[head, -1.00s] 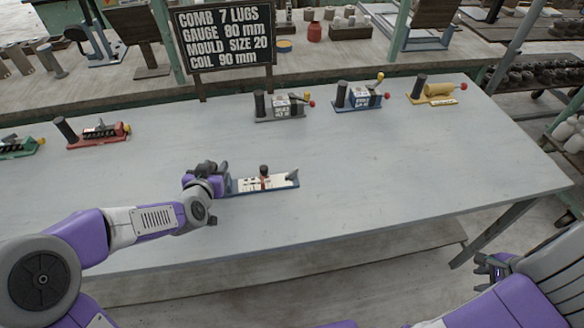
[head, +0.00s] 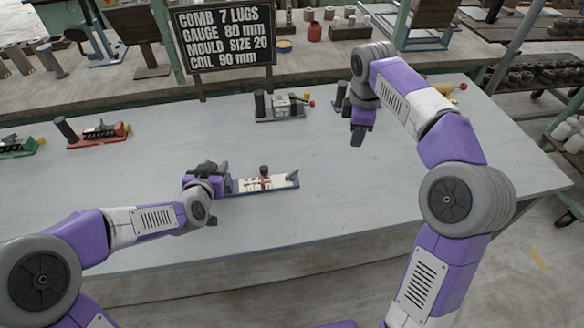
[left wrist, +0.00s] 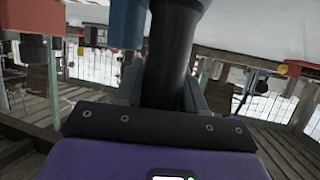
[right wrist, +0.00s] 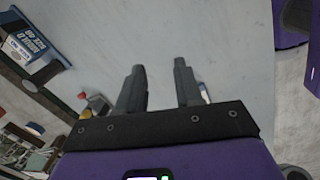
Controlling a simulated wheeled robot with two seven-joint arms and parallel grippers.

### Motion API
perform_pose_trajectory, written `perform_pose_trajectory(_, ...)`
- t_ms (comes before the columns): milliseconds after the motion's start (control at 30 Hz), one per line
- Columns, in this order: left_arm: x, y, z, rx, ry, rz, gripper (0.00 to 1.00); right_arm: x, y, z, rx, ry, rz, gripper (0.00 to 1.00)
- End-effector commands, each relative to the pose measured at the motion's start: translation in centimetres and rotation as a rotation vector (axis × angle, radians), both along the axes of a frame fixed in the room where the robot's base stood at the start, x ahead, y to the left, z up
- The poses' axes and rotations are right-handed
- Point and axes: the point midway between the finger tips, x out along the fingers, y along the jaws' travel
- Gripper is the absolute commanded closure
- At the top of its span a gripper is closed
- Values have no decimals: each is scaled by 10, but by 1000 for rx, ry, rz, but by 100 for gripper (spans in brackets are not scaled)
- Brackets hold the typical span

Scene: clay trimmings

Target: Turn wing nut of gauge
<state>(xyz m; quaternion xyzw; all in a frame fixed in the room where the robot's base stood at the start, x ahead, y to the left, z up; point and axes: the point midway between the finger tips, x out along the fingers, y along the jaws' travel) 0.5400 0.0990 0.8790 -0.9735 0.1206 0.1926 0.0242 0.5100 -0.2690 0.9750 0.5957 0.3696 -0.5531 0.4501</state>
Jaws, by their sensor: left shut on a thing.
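The gauge (head: 283,182) lies on the table, a long blue base with a white marked face. A dark-topped reddish piece, which looks like the wing nut (head: 264,171), stands at its middle; its exact shape is too small to tell. A grey upright piece is at the right end. My left gripper (head: 220,172) is at the gauge's left end, shut on its dark round handle (left wrist: 172,50). My right gripper (head: 358,138) is above the table, right of and beyond the gauge, apart from it. Its fingers (right wrist: 160,85) are spread and empty.
A board with writing (head: 225,42) stands at the back. Along the table's far side are a grey tool (head: 280,112), a blue tool partly hidden by my right arm, also in the right wrist view (right wrist: 35,50), and a red tool (head: 98,136) at left. The table (head: 330,220) around the gauge is clear.

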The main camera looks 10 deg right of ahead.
Motion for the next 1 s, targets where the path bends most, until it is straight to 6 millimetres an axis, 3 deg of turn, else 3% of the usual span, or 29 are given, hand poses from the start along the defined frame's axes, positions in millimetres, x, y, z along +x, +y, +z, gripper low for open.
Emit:
perform_pose_trajectory(33, -1, 1, -4, 1, 10, 2, 100, 7, 31, -1, -1, 23, 152, 65)
perform_pose_trajectory(200, -1, 1, -4, 1, 10, 2, 100, 13, 107, 2, -5, 84, 577, 65)
perform_pose_trajectory(400, -1, 1, -4, 1, 10, 2, 100, 9, 154, 3, -1, 123, 860, 65)
perform_pose_trajectory(667, -1, 2, -4, 0, 10, 3, 100, 8, 163, -11, -1, 134, 924, 65)
perform_pose_trajectory(1000, -1, 2, -4, 1, 10, 3, 100, 8, 163, -77, 0, 135, 922, 65)
